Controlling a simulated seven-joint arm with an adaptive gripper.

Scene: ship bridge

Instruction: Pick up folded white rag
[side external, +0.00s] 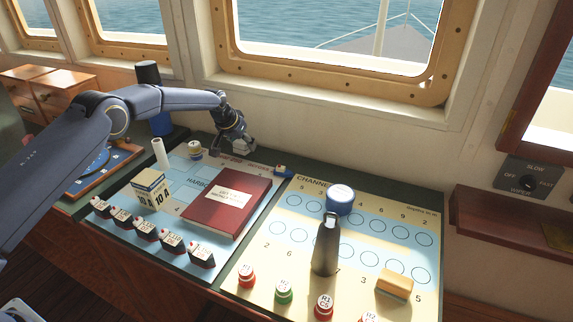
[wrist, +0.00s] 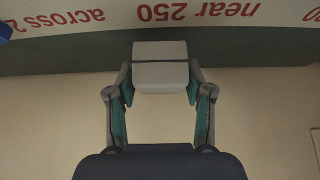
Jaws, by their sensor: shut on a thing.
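The folded white rag (wrist: 160,68) is a pale, block-like bundle between my gripper's two fingers in the wrist view. My gripper (wrist: 160,88) is shut on it, with a teal-padded finger pressed at each side. In the side external view my gripper (side external: 236,148) is low at the back edge of the chart table, near the wall. The rag (side external: 243,145) shows there as a small pale patch at the fingertips. I cannot tell whether it still touches the table.
A red book (side external: 228,203), a fuse box (side external: 151,188) and a white roll (side external: 160,153) lie on the chart. A small blue item (side external: 284,171) is right of my gripper. The wall is close behind.

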